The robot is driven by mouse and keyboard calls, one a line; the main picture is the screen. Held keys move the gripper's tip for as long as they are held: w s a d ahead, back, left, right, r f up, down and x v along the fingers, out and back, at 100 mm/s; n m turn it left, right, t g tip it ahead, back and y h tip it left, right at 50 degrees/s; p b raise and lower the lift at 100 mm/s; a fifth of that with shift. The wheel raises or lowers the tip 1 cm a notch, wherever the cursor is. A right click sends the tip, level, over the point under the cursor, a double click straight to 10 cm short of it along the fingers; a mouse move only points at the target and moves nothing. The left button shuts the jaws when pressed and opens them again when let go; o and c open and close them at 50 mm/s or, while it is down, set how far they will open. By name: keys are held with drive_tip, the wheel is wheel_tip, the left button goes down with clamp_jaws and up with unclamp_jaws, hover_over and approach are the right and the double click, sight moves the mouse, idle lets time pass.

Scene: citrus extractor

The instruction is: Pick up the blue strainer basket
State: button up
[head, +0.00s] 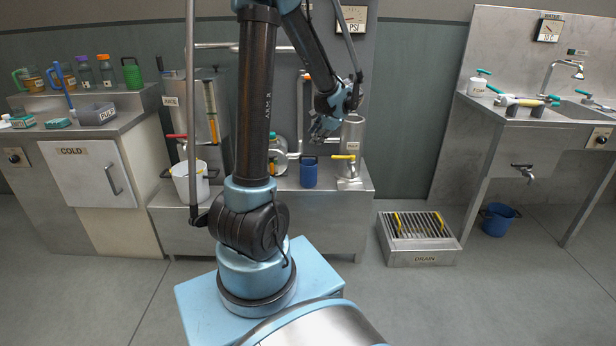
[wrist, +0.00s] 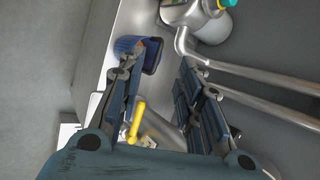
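The blue strainer basket (head: 308,174) stands upright on the low steel bench, left of a steel cylinder. In the wrist view the basket (wrist: 126,46) is ribbed and blue with a dark rim, partly hidden behind one finger. My gripper (head: 320,132) hangs above and slightly right of the basket in the head view, close to the steel cylinder. In the wrist view my gripper (wrist: 162,62) has its two fingers spread apart with nothing between them. The basket lies beyond the left finger's tip. I see no clear contact with it.
The steel cylinder (head: 353,137) with a yellow-handled valve (head: 343,157) stands right of the basket. A white bucket (head: 190,182) is at left. A drain grate (head: 415,226) sits on the floor.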

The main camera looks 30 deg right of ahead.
drive_tip(key=d+m, duration=0.1)
drive_tip(key=d, duration=0.2)
approach(308, 156)
drive_tip(key=x, duration=1)
drive_tip(key=shift+w+d+f, duration=0.2)
drive_tip(key=shift+w, duration=0.05)
clamp_jaws()
